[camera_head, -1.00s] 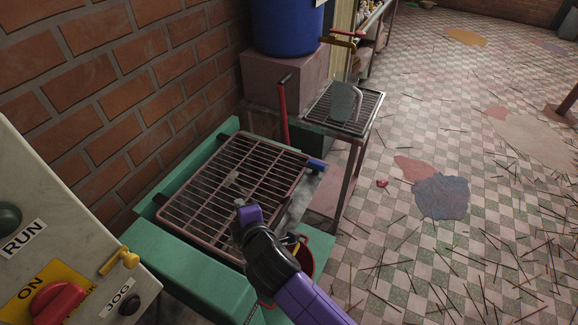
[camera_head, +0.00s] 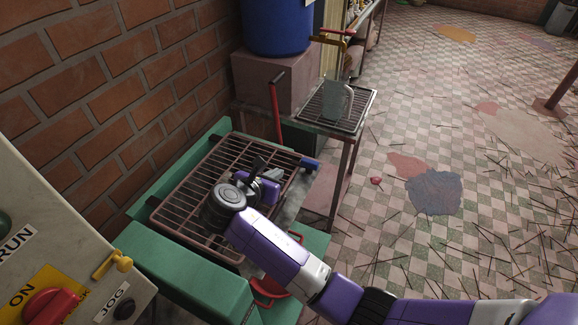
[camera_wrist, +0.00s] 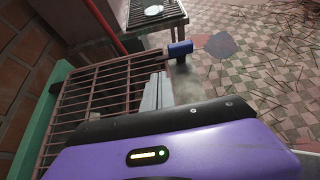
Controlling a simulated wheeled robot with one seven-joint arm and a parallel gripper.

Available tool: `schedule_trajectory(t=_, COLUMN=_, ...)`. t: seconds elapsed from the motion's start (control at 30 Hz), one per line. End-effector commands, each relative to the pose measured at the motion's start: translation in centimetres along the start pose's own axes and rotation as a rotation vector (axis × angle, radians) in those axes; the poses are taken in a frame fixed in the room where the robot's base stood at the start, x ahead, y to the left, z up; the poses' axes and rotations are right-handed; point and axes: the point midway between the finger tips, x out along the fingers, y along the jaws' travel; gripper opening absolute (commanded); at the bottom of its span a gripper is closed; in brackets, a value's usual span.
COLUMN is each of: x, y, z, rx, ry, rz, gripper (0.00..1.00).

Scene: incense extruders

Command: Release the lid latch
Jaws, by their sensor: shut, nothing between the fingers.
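The lid is a brownish barred grille (camera_head: 187,190) lying over a green machine, and it looks closed. A blue-tipped handle (camera_head: 310,164) sticks out at its far right corner; I take it for the latch, though its fastening is too small to make out. The handle also shows in the wrist view (camera_wrist: 180,48), ahead and slightly right of my fingers. My gripper (camera_head: 259,164) is shut and empty, above the right part of the grille and left of the handle, apart from it. In the wrist view my grey fingers (camera_wrist: 157,88) are together over the grille's right edge.
A red upright lever (camera_head: 277,112) stands behind the grille. A rack table (camera_head: 335,108) with a grey jug (camera_head: 338,98) and a blue barrel (camera_head: 275,25) are beyond. A control panel (camera_head: 50,250) is at lower left, a brick wall (camera_head: 120,90) left.

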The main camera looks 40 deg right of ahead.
Motion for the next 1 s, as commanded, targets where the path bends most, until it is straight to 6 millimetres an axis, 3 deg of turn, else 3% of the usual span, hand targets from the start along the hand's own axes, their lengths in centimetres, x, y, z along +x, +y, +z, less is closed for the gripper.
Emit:
schedule_trajectory(t=0.3, x=0.7, y=0.0, z=0.0, rx=0.002, ry=0.001, rz=0.001, gripper=0.00)
schedule_trajectory(t=0.7, x=7.2, y=-0.1, z=0.0, rx=0.002, ry=0.002, rz=-0.001, gripper=0.00)
schedule_trajectory(t=1.0, x=9.9, y=0.0, z=-0.1, rx=0.002, ry=0.002, rz=0.003, gripper=0.00)
